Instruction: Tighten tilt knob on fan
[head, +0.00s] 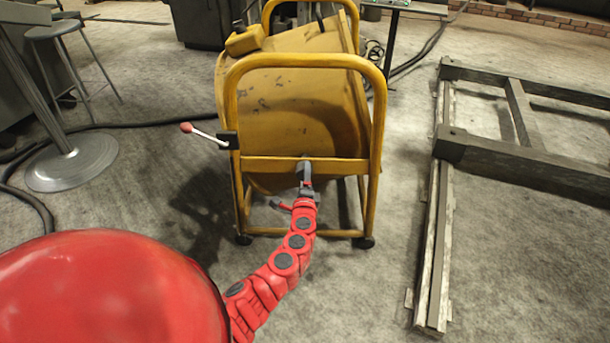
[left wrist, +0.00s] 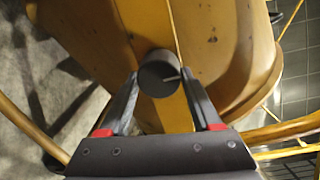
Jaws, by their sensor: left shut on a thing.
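The fan (head: 300,110) is a big scuffed yellow drum in a yellow tube frame, in the middle of the head view. My left gripper (head: 305,172) reaches the frame's front crossbar. In the left wrist view its two fingers (left wrist: 160,82) lie on either side of the knob, shut on it. In the head view the gripper largely hides the knob. My right gripper is not in view.
A lever with an orange-red ball (head: 186,127) sticks out left of the fan frame. A stool (head: 55,32) and a round metal base (head: 72,162) stand at left. Dark cables cross the floor. A heavy timber frame (head: 520,165) lies at right. Bare floor surrounds the fan's front.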

